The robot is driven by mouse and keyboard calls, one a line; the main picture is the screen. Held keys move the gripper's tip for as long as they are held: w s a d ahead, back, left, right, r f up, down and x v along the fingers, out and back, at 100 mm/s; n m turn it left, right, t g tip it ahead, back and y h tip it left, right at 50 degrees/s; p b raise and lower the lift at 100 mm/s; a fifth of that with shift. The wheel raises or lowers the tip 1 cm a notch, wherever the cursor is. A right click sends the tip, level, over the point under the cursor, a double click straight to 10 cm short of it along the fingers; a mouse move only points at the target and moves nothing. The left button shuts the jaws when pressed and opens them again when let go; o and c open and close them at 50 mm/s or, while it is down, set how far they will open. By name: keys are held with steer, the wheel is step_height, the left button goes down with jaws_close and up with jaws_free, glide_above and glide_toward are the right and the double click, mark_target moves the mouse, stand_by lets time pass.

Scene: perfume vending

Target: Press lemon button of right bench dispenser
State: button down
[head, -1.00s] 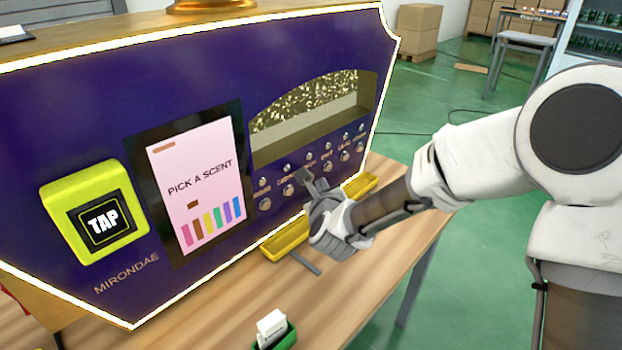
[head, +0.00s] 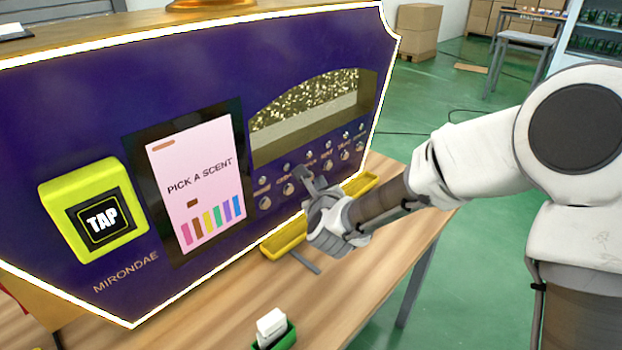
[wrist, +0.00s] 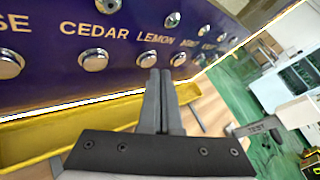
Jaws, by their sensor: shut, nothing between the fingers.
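The purple dispenser (head: 60,110) with gold trim stands on the wooden bench, with a row of round silver buttons under its window. In the wrist view, the lemon button (wrist: 147,59) sits below the LEMON label (wrist: 154,36), between the CEDAR button (wrist: 93,60) and the mint button (wrist: 178,59). My gripper (wrist: 158,72) is shut and empty. Its fingertips overlap the lower right of the lemon button in that view; I cannot tell whether they touch it. In the head view, my gripper (head: 302,173) is at the button row and hides the lemon button.
A yellow tray (head: 284,240) runs along the dispenser's foot below my gripper. A yellow TAP reader (head: 74,192) and a pink PICK A SCENT screen (head: 200,185) are to the left. A green holder with white cards (head: 272,334) stands on the bench front.

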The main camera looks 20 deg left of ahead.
steer(key=shift+w+a, duration=0.1)
steer(key=shift+a, duration=0.1)
steer(key=shift+w+a, duration=0.15)
steer(key=shift+a, duration=0.25)
stand_by(0.7)
steer(key=shift+b, duration=0.3)
steer(key=shift+s+d+b, duration=0.35)
steer(key=shift+d, duration=0.45)
steer(key=d, duration=0.1)
steer(key=s+d+b, duration=0.1)
steer(key=d, duration=0.1)
steer(key=s+d, duration=0.1)
steer(key=shift+d, duration=0.3)
stand_by(0.7)
